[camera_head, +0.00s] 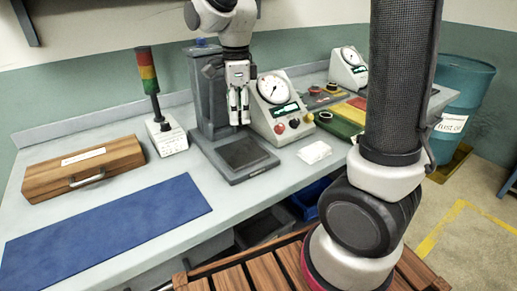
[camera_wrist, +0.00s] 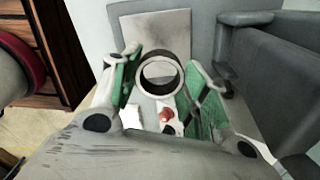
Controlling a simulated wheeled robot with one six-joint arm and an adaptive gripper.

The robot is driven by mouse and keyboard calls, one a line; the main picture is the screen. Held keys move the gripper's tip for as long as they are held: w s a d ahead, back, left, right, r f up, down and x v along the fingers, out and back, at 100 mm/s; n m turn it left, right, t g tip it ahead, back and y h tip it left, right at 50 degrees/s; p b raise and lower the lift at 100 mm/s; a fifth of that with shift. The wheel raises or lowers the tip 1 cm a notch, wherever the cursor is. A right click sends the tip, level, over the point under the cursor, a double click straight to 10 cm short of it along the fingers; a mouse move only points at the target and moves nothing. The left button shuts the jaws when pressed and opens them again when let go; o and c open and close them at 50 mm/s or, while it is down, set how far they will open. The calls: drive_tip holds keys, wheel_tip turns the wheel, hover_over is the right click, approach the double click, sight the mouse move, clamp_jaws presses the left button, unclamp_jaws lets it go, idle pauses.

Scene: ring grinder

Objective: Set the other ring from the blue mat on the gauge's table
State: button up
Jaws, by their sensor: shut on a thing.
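In the wrist view a pale-rimmed ring (camera_wrist: 160,74) with a dark bore sits between the green-padded fingers of my gripper (camera_wrist: 160,78), which is shut on it. In the head view my gripper (camera_head: 238,108) points down in front of the gauge's grey column (camera_head: 203,95), above the dark square gauge table (camera_head: 242,154). The ring cannot be made out there. The gauge table shows as a plate (camera_wrist: 150,28) beyond the ring in the wrist view, with a gap apparent below the fingers in the head view. The blue mat (camera_head: 105,226) is bare.
A signal lamp (camera_head: 150,85) and wooden case (camera_head: 85,166) stand left. Green (camera_head: 338,124), yellow and red trays lie right, with a dark ring (camera_head: 325,116) on the green one.

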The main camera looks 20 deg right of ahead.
sight(241, 151)
drive_tip(key=shift+m, duration=0.5)
wheel_tip(241, 151, down, 10)
drive_tip(key=shift+s+d, duration=0.1)
drive_tip(key=shift+f, duration=0.1)
drive_tip(key=o, duration=1.1)
